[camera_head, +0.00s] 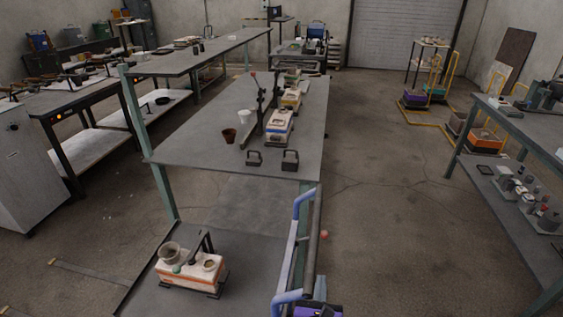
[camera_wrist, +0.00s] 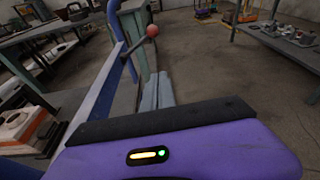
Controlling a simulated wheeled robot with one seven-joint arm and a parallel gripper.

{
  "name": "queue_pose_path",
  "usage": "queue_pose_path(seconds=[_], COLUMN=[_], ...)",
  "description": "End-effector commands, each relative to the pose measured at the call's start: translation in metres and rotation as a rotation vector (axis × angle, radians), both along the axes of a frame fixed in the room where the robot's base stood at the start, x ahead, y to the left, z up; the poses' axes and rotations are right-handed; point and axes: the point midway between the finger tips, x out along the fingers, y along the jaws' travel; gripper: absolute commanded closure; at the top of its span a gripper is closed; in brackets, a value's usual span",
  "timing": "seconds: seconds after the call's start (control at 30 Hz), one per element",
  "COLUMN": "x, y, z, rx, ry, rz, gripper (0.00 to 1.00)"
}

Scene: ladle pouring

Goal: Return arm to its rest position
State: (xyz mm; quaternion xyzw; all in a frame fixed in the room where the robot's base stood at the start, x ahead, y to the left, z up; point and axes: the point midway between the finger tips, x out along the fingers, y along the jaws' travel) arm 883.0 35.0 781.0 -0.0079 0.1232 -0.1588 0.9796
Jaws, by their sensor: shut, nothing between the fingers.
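My gripper (camera_wrist: 158,90) shows in the wrist view as two pale grey-blue fingers side by side, shut with nothing between them, beyond a purple body with a black strip. In the head view my gripper (camera_head: 320,287) is low at the bottom edge, and its purple body is cut off by the frame. It is right of the workbench's lower shelf (camera_head: 225,287) and apart from the things on it. Pale blue tubular parts rise beside it; I cannot tell what they all belong to.
A white and orange unit (camera_head: 190,278) with cups sits on the lower shelf. The workbench top (camera_head: 190,150) holds a brown cup (camera_head: 229,136), a white cup (camera_head: 244,117) and several devices. A red ball (camera_wrist: 152,30) on a rod is close by. Open floor (camera_head: 390,240) lies right, before another bench (camera_head: 520,125).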

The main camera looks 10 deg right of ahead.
Motion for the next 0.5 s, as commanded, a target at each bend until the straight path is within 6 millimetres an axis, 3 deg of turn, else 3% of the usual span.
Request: queue_pose_path(seconds=[0.17, 0.33, 0.5], x=[-0.032, -0.106, -0.182], y=[0.005, 0.015, 0.022], z=[-0.021, -0.052, -0.057], rx=[0.173, 0.602, 1.064], ry=[0.006, 0.001, -0.029], rz=[-0.01, -0.069, -0.174], gripper=[1.0, 1.0, 1.0])
